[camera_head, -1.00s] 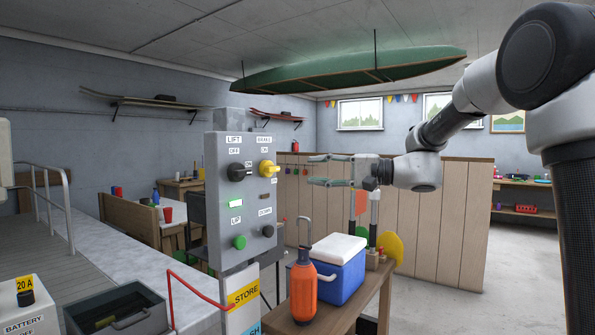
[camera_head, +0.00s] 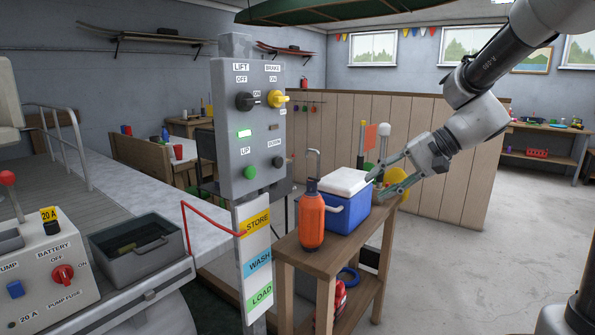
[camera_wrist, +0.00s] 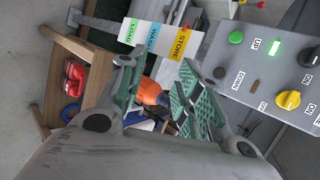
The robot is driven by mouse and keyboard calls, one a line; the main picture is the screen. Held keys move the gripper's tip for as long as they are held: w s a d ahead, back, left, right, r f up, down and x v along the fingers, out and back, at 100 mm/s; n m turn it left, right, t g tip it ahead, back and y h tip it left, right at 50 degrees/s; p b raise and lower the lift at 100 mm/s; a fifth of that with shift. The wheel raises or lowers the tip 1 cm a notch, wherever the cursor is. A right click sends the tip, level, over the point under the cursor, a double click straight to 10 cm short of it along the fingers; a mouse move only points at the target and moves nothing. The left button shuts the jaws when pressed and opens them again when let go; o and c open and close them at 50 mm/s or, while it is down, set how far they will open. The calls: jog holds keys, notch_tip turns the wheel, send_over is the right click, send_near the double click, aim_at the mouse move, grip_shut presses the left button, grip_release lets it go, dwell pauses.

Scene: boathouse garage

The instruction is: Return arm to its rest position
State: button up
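My gripper (camera_head: 388,182) is in the head view, just right of the blue cooler and above the right end of the wooden bench, angled down to the left. Its green-padded fingers are spread apart with nothing between them. In the wrist view the open fingers (camera_wrist: 153,92) frame the orange bottle and part of the bench beyond. My arm comes in from the upper right of the head view.
A grey control box (camera_head: 248,125) stands left of the wooden bench (camera_head: 300,262). On the bench are an orange bottle (camera_head: 311,220) and a blue cooler (camera_head: 348,212). A battery panel (camera_head: 45,280) and grey bin (camera_head: 140,250) are at lower left. Floor at right is clear.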

jog(key=s+d+f+n+t+h, duration=0.1)
jog(key=s+d+n+h, duration=0.1)
jog(key=s+d+h, duration=0.3)
jog(key=s+d+f+n+t+h, duration=0.1)
jog(key=s+d+h, duration=0.4)
jog(key=s+d, duration=0.6)
jog(key=shift+s+n, duration=0.9)
jog(key=shift+s, duration=1.4)
